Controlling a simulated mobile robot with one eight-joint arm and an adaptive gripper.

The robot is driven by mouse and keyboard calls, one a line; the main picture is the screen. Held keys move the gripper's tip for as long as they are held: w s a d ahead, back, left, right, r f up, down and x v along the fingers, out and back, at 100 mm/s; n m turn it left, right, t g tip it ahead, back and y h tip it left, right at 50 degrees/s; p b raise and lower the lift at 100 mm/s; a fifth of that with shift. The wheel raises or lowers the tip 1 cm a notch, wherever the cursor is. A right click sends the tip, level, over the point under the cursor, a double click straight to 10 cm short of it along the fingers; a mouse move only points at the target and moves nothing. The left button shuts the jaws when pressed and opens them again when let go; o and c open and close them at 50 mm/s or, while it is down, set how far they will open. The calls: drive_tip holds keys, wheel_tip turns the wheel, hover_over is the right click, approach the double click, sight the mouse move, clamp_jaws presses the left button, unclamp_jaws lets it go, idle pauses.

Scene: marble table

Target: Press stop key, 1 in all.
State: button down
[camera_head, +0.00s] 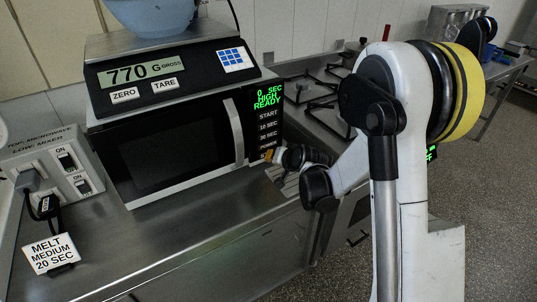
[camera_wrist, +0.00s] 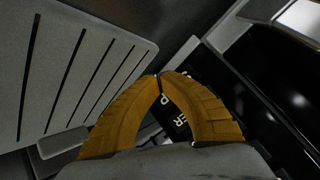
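The black microwave (camera_head: 165,150) has a column of keys on its right side, marked START, 10 SEC, 30 SEC and POWER. Below POWER is the lowest key (camera_head: 265,155), mostly hidden by my gripper; only the start of its label shows. My gripper (camera_head: 271,155) is at this key in the head view; I cannot tell whether it touches. In the wrist view, the yellow fingers (camera_wrist: 160,78) are shut with their tips together and nothing between them. Part of the POWER key (camera_wrist: 182,120) shows between the fingers. The microwave display (camera_head: 268,96) reads 0 SEC, HIGH, READY.
A scale (camera_head: 175,75) reading 770 G sits on the microwave with a blue bowl (camera_head: 150,15). The door handle (camera_head: 234,132) is left of the keys. A switch box (camera_head: 50,165) and a MELT MEDIUM 20 SEC card (camera_head: 50,253) are at left. A stove (camera_head: 320,95) is behind.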

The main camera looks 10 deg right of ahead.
idle(0.4)
drive_tip(key=shift+s+d, duration=0.2)
drive_tip(key=shift+s, duration=0.5)
drive_tip(key=shift+s, duration=0.1)
drive_tip(key=shift+s+d, duration=0.25)
drive_tip(key=shift+s, duration=0.55)
drive_tip(key=shift+s+d, duration=0.3)
drive_tip(key=shift+s, duration=0.45)
drive_tip(key=shift+s+d, duration=0.25)
drive_tip(key=shift+s, duration=0.55)
drive_tip(key=s+a+r+n+g, duration=0.1)
drive_tip(key=s+r, duration=0.4)
drive_tip(key=r, duration=0.2)
drive_tip(key=s+r+n+g+h, duration=0.1)
drive_tip(key=s+r+n, duration=0.1)
drive_tip(key=s, duration=0.9)
drive_tip(key=s+r+n+g+h, duration=0.1)
drive_tip(key=s+r, duration=0.4)
drive_tip(key=s, duration=0.6)
drive_tip(key=shift+s+n, duration=0.4)
